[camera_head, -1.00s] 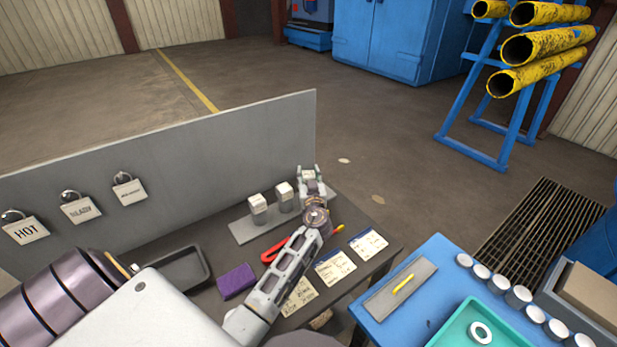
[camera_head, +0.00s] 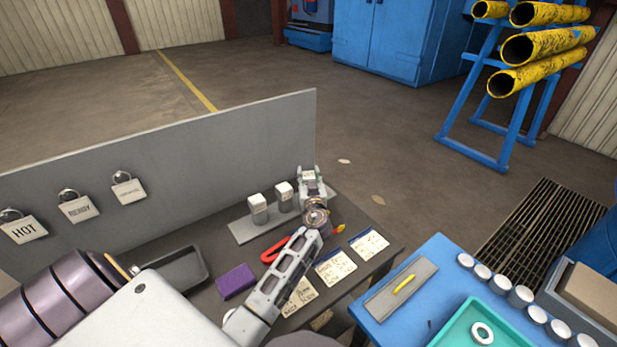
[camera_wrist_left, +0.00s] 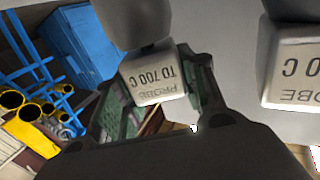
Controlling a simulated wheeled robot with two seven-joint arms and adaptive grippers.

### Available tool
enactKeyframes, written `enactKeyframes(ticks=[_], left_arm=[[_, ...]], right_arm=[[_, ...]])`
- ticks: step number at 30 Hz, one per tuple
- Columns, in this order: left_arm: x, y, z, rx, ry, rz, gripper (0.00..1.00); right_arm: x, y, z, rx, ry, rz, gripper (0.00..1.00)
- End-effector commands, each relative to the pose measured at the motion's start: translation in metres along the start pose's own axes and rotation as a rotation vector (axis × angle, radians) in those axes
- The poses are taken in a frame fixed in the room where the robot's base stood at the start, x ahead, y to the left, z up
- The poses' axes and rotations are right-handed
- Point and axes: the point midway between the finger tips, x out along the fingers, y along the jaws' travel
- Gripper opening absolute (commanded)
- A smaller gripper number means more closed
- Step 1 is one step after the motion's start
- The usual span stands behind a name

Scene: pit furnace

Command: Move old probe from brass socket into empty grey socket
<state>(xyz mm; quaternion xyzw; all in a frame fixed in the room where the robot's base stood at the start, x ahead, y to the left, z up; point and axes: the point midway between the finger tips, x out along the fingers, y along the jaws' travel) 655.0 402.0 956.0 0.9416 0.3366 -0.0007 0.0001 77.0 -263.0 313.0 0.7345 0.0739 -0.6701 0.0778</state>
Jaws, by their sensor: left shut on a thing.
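My left gripper (camera_head: 309,178) is at the far end of the bench, beside the grey board. In the head view two white-topped blocks, one nearer (camera_head: 258,208) and one farther (camera_head: 284,195), stand on a grey strip (camera_head: 243,232) left of my gripper. The gripper hides the foot of the held block. I cannot make out the brass or grey sockets. My right gripper is not in view.
A grey upright panel (camera_head: 200,160) with hanging tags borders the bench. A black tray (camera_head: 180,272), purple block (camera_head: 236,281), red-handled tool (camera_head: 275,250) and paper cards (camera_head: 369,244) lie near my arm. A blue table (camera_head: 440,255) stands to the right.

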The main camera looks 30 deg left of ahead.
Motion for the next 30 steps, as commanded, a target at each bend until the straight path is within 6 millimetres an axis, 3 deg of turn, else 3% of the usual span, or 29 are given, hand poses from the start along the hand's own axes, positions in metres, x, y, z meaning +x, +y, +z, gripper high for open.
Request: enactKeyframes(ticks=[20,21,22,30], left_arm=[[0.0001,0.0001,0.0061,0.0,0.001,0.0,0.13],[0.0002,0.0001,0.0057,0.0,0.001,0.0,0.44],[0.0002,0.0001,0.0056,0.0,0.001,0.0,0.48],[0.0,0.0,0.0064,0.0,0.0,0.0,0.49]], right_arm=[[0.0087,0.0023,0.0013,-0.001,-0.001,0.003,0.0],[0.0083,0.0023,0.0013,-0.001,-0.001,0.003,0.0],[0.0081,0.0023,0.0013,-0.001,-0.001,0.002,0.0],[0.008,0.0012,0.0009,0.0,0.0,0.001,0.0]])
